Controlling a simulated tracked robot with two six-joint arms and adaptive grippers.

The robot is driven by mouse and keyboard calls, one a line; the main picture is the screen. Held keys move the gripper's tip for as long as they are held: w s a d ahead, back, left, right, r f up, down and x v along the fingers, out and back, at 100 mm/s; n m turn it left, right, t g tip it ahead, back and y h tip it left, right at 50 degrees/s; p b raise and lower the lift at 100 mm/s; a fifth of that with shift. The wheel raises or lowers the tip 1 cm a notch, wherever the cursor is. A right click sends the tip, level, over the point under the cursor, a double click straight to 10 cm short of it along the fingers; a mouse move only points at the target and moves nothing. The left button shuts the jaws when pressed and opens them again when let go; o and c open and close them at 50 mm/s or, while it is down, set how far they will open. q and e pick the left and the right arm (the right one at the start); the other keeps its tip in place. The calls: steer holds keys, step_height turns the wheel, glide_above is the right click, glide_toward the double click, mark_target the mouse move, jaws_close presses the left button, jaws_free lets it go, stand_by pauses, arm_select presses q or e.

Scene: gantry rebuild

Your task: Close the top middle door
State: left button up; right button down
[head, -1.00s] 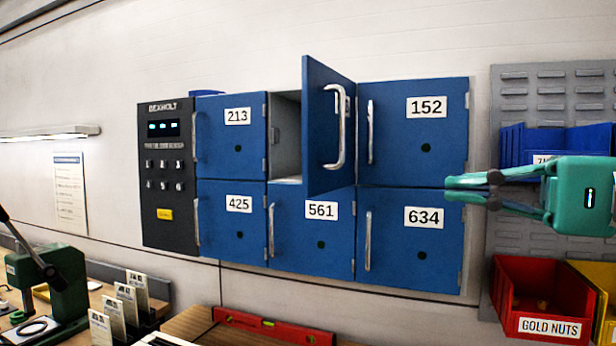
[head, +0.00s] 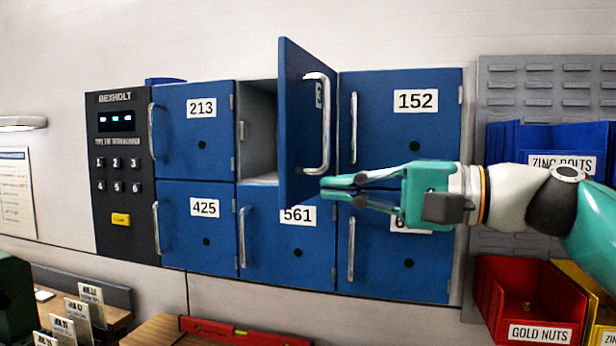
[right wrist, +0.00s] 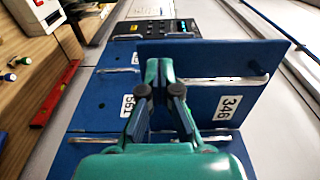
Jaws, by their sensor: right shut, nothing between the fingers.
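The top middle door (head: 298,120) of the blue locker block stands open, swung out toward me, with its vertical metal handle facing right in the head view. The open compartment (head: 258,135) shows to its left and looks empty. In the right wrist view the door (right wrist: 200,58) shows with the label 346. My right gripper (head: 324,188) is shut and empty, its fingertips close to the door's lower right edge in the head view; I cannot tell whether they touch it. It also shows in the right wrist view (right wrist: 158,68). My left gripper is not in view.
Shut doors 152 (head: 400,125), 213 (head: 196,135), 425 (head: 200,235) and 561 (head: 288,250) surround the opening. A keypad panel (head: 120,200) is at left. A red bin (head: 530,305) and a blue bin (head: 550,145) hang at right. A red level (head: 245,333) lies below.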

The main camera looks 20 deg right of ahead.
mark_target(289, 184)
steer(key=p+x, duration=0.1)
steer(key=x, duration=0.3)
steer(key=shift+w+a, duration=0.1)
steer(key=shift+a, duration=0.05)
stand_by(0.4)
